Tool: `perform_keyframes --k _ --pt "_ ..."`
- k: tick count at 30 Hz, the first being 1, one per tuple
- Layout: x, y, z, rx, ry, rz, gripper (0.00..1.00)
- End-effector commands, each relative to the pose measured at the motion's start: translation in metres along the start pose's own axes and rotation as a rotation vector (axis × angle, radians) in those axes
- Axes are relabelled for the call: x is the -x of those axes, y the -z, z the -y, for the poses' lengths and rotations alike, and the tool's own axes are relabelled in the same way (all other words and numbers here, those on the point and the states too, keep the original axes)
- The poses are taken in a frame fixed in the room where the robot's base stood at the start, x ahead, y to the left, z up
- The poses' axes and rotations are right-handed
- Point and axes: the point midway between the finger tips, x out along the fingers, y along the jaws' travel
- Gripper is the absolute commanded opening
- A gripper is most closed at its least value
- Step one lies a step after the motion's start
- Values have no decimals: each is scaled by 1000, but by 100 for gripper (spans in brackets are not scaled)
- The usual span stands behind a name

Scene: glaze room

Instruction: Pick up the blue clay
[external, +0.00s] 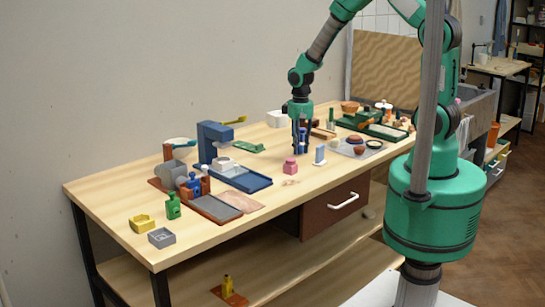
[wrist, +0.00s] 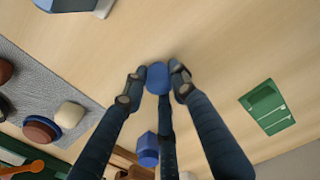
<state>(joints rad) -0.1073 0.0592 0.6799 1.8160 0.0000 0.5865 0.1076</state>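The blue clay (wrist: 157,77), a small rounded blue lump, sits between my fingertips in the wrist view. My gripper (wrist: 158,75) has dark fingers, with a fingertip against each side of the lump and a third finger behind it. It appears shut on the clay. In the external view my gripper (external: 301,148) points down at the middle of the worktop, with blue showing among its fingers; the clay is not clear there. I cannot tell whether the clay is off the table.
Another blue object (wrist: 148,150) stands close by, partly behind a finger. A green piece (wrist: 267,107) lies to the right in the wrist view. A grey mat (wrist: 40,75) with lumps is at left.

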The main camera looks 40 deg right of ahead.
Motion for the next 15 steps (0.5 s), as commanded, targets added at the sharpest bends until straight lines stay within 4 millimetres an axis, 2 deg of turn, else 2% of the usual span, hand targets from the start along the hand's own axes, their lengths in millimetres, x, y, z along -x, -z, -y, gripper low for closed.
perform_keyframes --k 8,15 --pt "25 1 0 0 0 -3 23" --pt "57 1 0 0 0 -4 23"
